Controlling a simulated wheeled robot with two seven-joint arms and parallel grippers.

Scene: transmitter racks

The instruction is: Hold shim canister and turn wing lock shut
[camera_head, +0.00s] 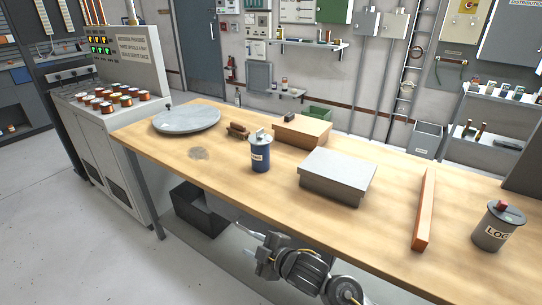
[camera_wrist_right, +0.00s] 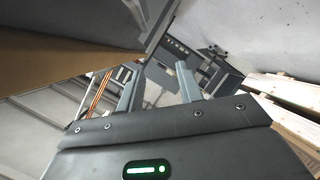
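The label is too small to read. A grey canister (camera_head: 490,232) with a label starting "LO" and a red piece on its lid stands at the right. My right gripper (camera_head: 247,249) is in front of and below the bench edge, apart from both canisters. In the right wrist view its fingers (camera_wrist_right: 160,82) are spread and empty. My left gripper is out of view.
On the bench (camera_head: 225,175) are a round grey plate (camera_head: 187,120), a brown block (camera_head: 238,131), a cardboard box (camera_head: 302,131), a grey box (camera_head: 337,175) and a long orange bar (camera_head: 424,210). A dark bin (camera_head: 200,208) sits underneath. The front-left bench top is mostly clear.

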